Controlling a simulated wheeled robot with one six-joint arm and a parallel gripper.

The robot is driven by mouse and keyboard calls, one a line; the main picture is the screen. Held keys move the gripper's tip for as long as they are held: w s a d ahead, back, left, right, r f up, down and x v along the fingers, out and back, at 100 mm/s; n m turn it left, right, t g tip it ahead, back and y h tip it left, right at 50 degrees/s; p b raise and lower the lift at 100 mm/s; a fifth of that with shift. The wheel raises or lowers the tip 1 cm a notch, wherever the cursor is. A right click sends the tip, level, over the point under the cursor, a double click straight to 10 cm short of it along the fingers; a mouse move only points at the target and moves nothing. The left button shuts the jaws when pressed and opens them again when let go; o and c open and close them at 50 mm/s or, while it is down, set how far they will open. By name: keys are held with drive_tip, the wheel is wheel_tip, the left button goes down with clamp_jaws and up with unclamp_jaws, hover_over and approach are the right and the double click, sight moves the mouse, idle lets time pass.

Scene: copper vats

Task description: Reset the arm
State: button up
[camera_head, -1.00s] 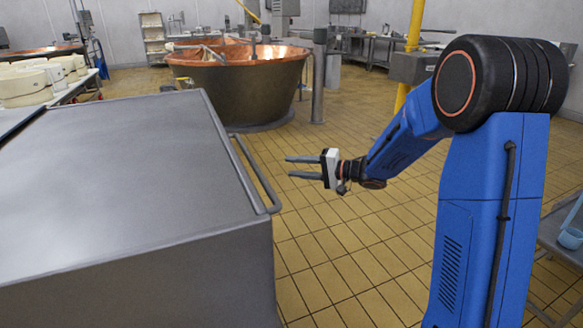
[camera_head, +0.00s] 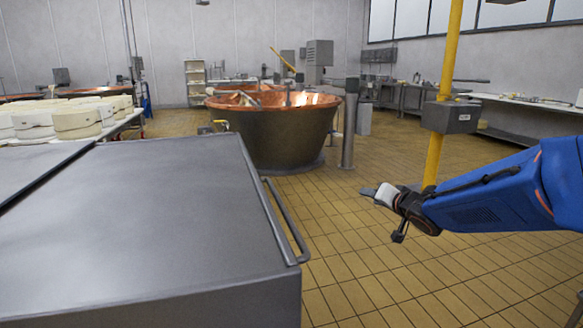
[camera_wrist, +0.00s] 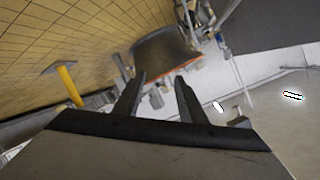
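My gripper (camera_head: 370,192) is at the end of my blue arm, on the right of the head view, over the tiled floor. It is seen nearly edge-on there. In the wrist view its two dark fingers (camera_wrist: 157,98) stand apart with a gap between them. Nothing is held between them. The wrist view is tilted on its side and shows the copper vat (camera_wrist: 165,55) and the wall beyond the fingers.
A grey metal cabinet top (camera_head: 150,215) with a side rail (camera_head: 285,222) fills the lower left. A copper vat (camera_head: 275,135) stands behind it. A yellow post (camera_head: 443,90) with a grey box (camera_head: 450,117) rises behind my arm. Cheese wheels (camera_head: 78,123) sit at left. Floor at centre right is clear.

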drive_tip(key=s+d+f+g+h, duration=0.1)
drive_tip(key=s+d+g+h, duration=0.2)
drive_tip(key=s, duration=0.6)
drive_tip(key=s+d+f+g+h, duration=0.1)
drive_tip(key=s+d+h, duration=0.1)
drive_tip(key=s+d, duration=0.5)
drive_tip(key=s+a+f+n+g, duration=0.1)
drive_tip(key=s+a+f, duration=0.1)
drive_tip(key=s, duration=0.6)
drive_tip(key=s+a+f+n+g+y, duration=0.1)
drive_tip(key=s+a+f+n+g, duration=0.1)
drive_tip(key=s, duration=0.6)
drive_tip(key=s+a+f+n+g, duration=0.1)
drive_tip(key=s+a+f+g, duration=0.1)
drive_tip(key=s, duration=0.7)
drive_tip(key=shift+a+f+n+y, duration=0.2)
drive_tip(key=shift+f+n+y, duration=0.1)
drive_tip(key=shift+f, duration=0.05)
